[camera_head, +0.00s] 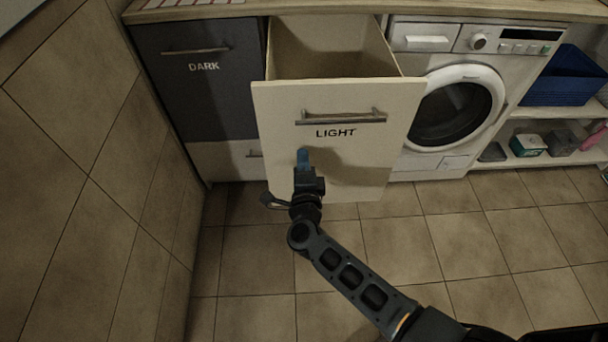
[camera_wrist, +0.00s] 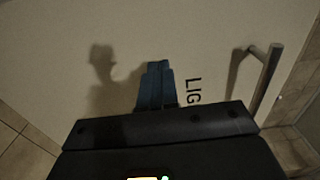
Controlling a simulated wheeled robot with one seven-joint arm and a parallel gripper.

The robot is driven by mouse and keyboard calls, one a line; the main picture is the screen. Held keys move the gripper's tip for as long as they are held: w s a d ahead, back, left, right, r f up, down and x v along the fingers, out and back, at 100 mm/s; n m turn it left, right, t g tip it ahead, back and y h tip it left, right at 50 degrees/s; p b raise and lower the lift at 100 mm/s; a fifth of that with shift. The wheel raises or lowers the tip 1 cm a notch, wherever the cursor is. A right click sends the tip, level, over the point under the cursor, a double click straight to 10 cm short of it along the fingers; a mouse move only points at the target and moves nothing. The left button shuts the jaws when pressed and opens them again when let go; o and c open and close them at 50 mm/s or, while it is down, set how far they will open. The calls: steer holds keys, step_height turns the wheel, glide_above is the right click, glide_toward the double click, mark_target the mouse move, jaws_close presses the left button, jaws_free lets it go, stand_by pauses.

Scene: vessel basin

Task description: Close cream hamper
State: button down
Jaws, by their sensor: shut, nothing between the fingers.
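The cream hamper (camera_head: 370,165) is a tall pull-out front marked "LIGHT", tilted or pulled out from the cabinet, with its open top showing behind the front. Its bar handle (camera_head: 341,117) sits above the lettering, and the handle also shows at the right of the wrist view (camera_wrist: 264,80). My gripper (camera_head: 303,157) is shut and empty, in front of the panel just below and left of the lettering. In the wrist view the blue fingertips (camera_wrist: 156,84) are together close to the cream face. Whether they touch it I cannot tell.
A dark hamper (camera_head: 195,95) marked "DARK" stands shut to the left. A washing machine (camera_head: 455,105) stands to the right, beside shelves with a blue basket (camera_head: 563,78). A tiled wall (camera_head: 90,170) closes off the left. The tiled floor (camera_head: 470,225) in front is clear.

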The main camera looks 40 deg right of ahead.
steer(key=shift+x, duration=0.9)
steer(key=shift+w, duration=0.1)
steer(key=shift+w+d, duration=0.2)
steer(key=b+x, duration=1.7)
steer(key=x, duration=1.4)
steer(key=shift+w+d+r, duration=0.25)
steer(key=shift+s, duration=0.1)
